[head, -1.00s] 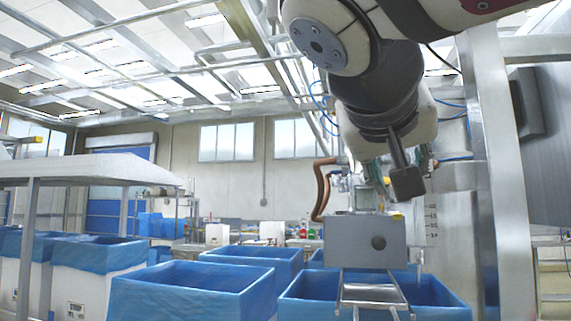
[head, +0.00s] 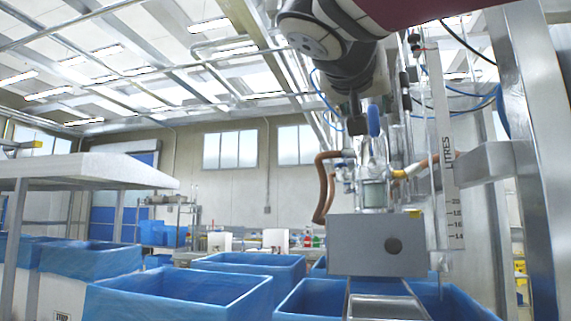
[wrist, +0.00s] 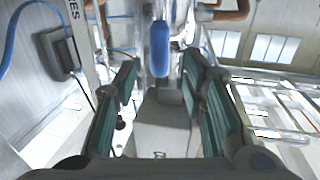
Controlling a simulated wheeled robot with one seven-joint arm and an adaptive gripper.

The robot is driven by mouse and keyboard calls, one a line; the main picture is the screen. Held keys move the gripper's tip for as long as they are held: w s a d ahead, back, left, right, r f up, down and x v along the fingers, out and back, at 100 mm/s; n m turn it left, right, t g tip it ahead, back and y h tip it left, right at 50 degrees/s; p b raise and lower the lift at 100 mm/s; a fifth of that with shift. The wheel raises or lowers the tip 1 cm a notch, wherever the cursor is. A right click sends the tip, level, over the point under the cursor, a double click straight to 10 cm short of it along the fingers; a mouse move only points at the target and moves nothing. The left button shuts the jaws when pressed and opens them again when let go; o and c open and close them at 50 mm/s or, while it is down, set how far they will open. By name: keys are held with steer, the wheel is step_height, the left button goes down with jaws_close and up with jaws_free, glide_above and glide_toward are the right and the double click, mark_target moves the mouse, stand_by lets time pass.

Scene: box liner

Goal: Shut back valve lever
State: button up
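A blue lever handle (head: 374,120) stands upright on the metal and glass pipework above the grey box. I cannot tell for certain that it is the back valve lever. In the wrist view a blue handle (wrist: 160,48) hangs near the top centre, beyond and between the fingers. My gripper (wrist: 160,95) is open, with its teal-padded fingers well apart and nothing between the pads. In the head view my gripper (head: 355,122) shows small, just left of the blue handle. Whether they touch cannot be told there.
A grey box (head: 365,245) with a round hole sits below the pipework. Blue-lined bins (head: 180,295) stand in front and to the left. A brown hose (head: 325,190) hangs left of the pipes. A metal post (head: 535,150) and a LITRES scale (head: 446,150) stand at the right.

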mark_target(372, 114)
steer(key=shift+x, duration=2.55)
jaws_close()
